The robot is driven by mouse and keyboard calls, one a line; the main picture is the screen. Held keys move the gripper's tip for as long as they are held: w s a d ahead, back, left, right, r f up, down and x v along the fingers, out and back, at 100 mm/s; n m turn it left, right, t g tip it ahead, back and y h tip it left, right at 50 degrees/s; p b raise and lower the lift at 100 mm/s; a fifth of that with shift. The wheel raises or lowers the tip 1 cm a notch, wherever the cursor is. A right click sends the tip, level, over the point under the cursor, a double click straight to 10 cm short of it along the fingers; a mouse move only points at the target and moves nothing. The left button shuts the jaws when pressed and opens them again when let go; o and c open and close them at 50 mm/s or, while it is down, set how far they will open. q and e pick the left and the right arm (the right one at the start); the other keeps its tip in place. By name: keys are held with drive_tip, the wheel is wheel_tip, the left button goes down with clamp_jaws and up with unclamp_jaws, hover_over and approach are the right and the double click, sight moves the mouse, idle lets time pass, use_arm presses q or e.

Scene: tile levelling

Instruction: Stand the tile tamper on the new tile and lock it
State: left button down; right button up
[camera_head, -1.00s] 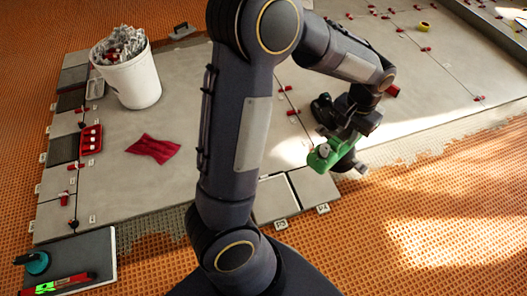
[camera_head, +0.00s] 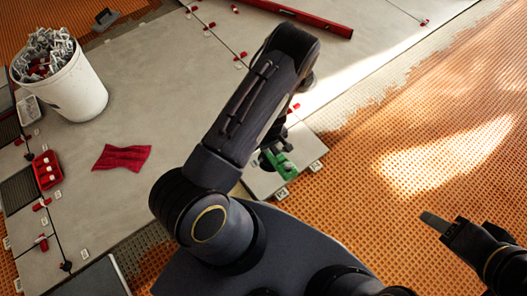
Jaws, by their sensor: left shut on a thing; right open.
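The green tile tamper (camera_head: 281,166) is in view at the centre, over the small grey tile (camera_head: 262,183) at the edge of the tiled floor. My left gripper (camera_head: 275,148) is shut on it; my own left arm hides most of the fingers and the tamper's upper part. I cannot tell whether the tamper's base touches the tile, and its lock is too small to make out. My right gripper (camera_head: 448,229) is open and empty at the lower right, over the orange floor, well away from the tamper.
A white bucket (camera_head: 78,88) of grey clips, a red tray (camera_head: 46,170) and a red cloth (camera_head: 121,158) are on the left. A long red bar (camera_head: 297,17) lies at the back. Bare orange matting (camera_head: 400,230) is free on the right.

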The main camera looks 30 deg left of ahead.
sight(263, 155)
use_arm(q)
drive_tip(key=shift+s+a+f+n, duration=0.5)
drive_tip(key=shift+s+a+f, duration=0.35)
drive_tip(key=shift+f, duration=0.2)
drive_tip(key=shift+s+a+f, duration=0.1)
drive_tip(key=shift+a+f, duration=0.05)
drive_tip(key=shift+f, duration=0.15)
drive_tip(key=shift+f+b, duration=2.45)
drive_tip(key=shift+f, duration=0.6)
drive_tip(key=shift+f+b, duration=0.75)
drive_tip(key=shift+b, duration=0.1)
drive_tip(key=c, duration=1.2)
unclamp_jaws()
drive_tip(key=shift+o, duration=0.2)
